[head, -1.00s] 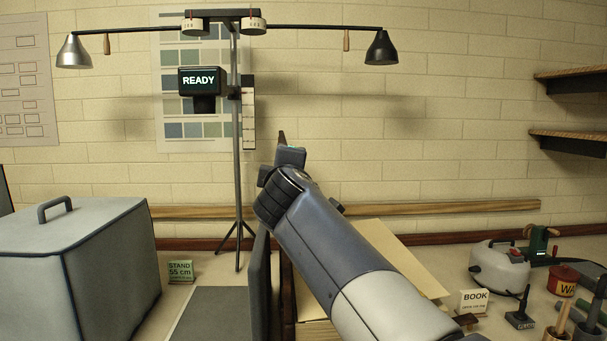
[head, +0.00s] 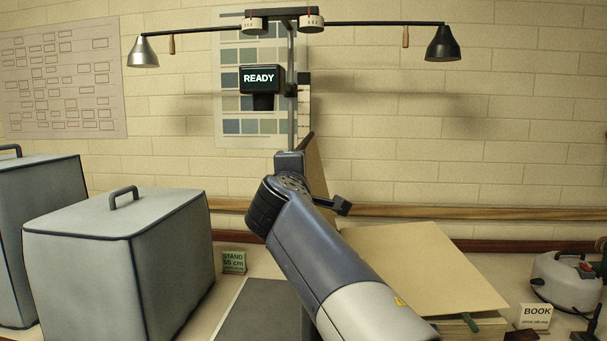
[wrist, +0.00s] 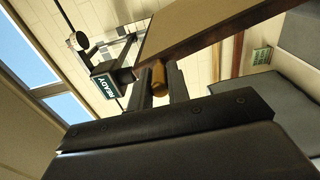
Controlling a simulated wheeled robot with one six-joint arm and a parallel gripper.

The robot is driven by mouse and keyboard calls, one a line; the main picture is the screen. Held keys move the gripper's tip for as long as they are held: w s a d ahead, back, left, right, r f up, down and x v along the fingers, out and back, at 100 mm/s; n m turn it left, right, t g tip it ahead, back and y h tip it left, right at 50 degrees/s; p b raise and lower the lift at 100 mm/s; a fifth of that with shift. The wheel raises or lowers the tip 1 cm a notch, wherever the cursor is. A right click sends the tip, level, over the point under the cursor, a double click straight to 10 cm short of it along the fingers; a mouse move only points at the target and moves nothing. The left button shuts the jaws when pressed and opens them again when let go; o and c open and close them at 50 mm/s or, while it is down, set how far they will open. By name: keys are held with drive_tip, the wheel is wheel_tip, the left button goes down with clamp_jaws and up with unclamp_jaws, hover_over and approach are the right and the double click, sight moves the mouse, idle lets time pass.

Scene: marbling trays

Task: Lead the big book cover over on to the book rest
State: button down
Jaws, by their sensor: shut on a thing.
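The big book (head: 455,325) lies at the lower right, its pale top page (head: 420,265) bare. Its cover (head: 318,180) stands raised, mostly hidden behind my arm. In the wrist view the cover (wrist: 205,30) is a tan board with a dark brown edge. My gripper (head: 290,158) is at the cover's upper part. In the wrist view my gripper (wrist: 160,85) is shut on a small wooden piece at the cover's edge. A flat dark grey panel (head: 262,315), apparently the book rest, lies left of the book, partly hidden by my arm.
Grey covered boxes (head: 95,265) stand at the left, beside a green stand sign (head: 233,262). A lamp stand with a READY display (head: 262,78) rises behind my gripper. A book sign (head: 536,315) and a white device (head: 565,280) are at the right.

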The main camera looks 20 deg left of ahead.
idle(0.4)
drive_tip(key=c, duration=1.3)
unclamp_jaws()
drive_tip(key=shift+c, duration=0.2)
drive_tip(key=shift+s, duration=0.1)
drive_tip(key=b+v, duration=0.2)
drive_tip(key=v, duration=0.8)
drive_tip(key=shift+s+b, duration=0.25)
drive_tip(key=shift+b, duration=0.1)
drive_tip(key=shift+d, duration=0.15)
drive_tip(key=shift+w, duration=0.1)
drive_tip(key=p+x, duration=0.2)
drive_tip(key=x, duration=0.6)
drive_tip(key=shift+w, duration=0.3)
drive_tip(key=shift+s, duration=0.1)
